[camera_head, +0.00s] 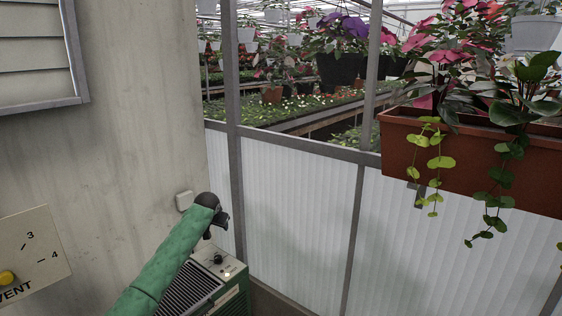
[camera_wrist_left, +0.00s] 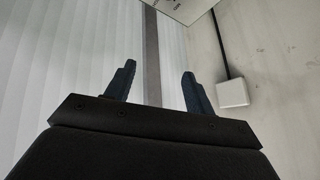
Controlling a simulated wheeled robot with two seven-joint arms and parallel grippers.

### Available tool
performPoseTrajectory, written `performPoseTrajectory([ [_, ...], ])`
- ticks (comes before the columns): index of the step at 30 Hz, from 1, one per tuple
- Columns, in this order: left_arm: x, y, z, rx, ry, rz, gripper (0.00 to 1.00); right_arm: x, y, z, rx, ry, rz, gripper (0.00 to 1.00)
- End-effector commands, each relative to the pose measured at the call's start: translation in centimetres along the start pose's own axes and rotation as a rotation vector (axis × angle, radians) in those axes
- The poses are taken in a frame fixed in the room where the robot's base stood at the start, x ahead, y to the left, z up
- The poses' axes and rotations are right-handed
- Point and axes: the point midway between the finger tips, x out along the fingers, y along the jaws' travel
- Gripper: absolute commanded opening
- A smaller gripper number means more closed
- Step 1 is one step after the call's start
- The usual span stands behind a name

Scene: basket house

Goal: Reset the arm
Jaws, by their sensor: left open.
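My left arm in a green sleeve reaches up from the bottom of the head view. Its dark gripper (camera_head: 222,218) is raised in front of the corner between the plaster wall and the white panels. In the left wrist view the two fingers of the left gripper (camera_wrist_left: 158,78) stand well apart with nothing between them. My right gripper is in neither view.
A green unit with a black grille (camera_head: 190,287) stands below the gripper. A small white box (camera_head: 184,201) is on the wall close by. A vent panel (camera_head: 42,250) is at left. A brown planter (camera_head: 455,157) hangs on the white-panelled partition (camera_head: 300,190) at right.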

Motion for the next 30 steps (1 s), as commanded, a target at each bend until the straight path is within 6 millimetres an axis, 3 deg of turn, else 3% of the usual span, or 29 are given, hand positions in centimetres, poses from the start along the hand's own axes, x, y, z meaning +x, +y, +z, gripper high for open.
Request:
performPoseTrajectory([
  [5, 0.1, 2.2, 1.0, 0.020, 0.095, -0.015, 0.54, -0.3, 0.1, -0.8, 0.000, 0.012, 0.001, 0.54],
  [11, 1.0, 4.7, 4.2, 0.028, 0.155, -0.020, 0.54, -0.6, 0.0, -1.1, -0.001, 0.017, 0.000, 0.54],
  [17, 2.9, 8.0, 10.5, 0.025, 0.183, -0.015, 0.54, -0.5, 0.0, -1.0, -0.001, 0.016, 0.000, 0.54],
  [30, 6.3, 14.7, 28.1, -0.011, 0.119, 0.014, 0.54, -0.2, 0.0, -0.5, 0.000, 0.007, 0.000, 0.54],
])
